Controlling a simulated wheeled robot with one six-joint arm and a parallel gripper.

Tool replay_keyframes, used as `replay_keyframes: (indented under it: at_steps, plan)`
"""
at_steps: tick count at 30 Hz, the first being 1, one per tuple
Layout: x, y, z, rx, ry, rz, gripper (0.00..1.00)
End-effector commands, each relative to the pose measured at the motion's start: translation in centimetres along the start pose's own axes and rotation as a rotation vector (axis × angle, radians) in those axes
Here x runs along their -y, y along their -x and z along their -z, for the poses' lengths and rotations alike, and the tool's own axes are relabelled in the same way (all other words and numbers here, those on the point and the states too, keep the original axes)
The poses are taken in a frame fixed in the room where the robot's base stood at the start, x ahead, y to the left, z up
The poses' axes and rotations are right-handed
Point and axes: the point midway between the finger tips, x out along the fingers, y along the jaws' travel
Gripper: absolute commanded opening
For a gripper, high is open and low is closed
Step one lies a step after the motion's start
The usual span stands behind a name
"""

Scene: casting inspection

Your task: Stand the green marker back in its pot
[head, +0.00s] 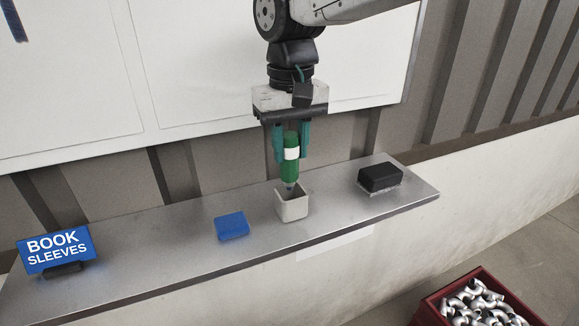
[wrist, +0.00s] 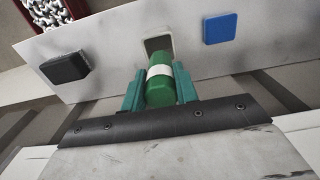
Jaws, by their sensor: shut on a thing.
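The green marker (head: 291,167) has a white band and a dark tip that points down. My gripper (head: 291,150) is shut on it, with a teal finger on each side, and holds it nearly upright. The pot (head: 293,208) is a small pale square cup on the metal shelf. The marker's tip is at the pot's mouth in the head view; I cannot tell how far inside it is. In the wrist view the marker (wrist: 162,85) sits between my fingers (wrist: 160,92), and the pot's rim (wrist: 148,45) shows just beyond it.
The metal shelf (head: 150,245) carries a blue block (head: 231,226) left of the pot, a black block (head: 380,177) to the right and a "BOOK SLEEVES" sign (head: 56,248) at the far left. A whiteboard (head: 190,70) stands behind. A red crate (head: 431,312) of metal castings is at lower right.

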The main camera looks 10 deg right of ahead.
Motion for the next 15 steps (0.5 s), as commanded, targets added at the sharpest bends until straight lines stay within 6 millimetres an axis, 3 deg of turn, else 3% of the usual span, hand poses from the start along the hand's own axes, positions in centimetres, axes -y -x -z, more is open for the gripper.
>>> replay_keyframes:
  at_steps: [9, 15]
  plan:
    - [-0.1, -4.3, -0.1, 0.003, -0.001, 0.000, 0.07]
    - [-0.1, -5.2, 0.0, 0.000, -0.001, 0.000, 0.07]
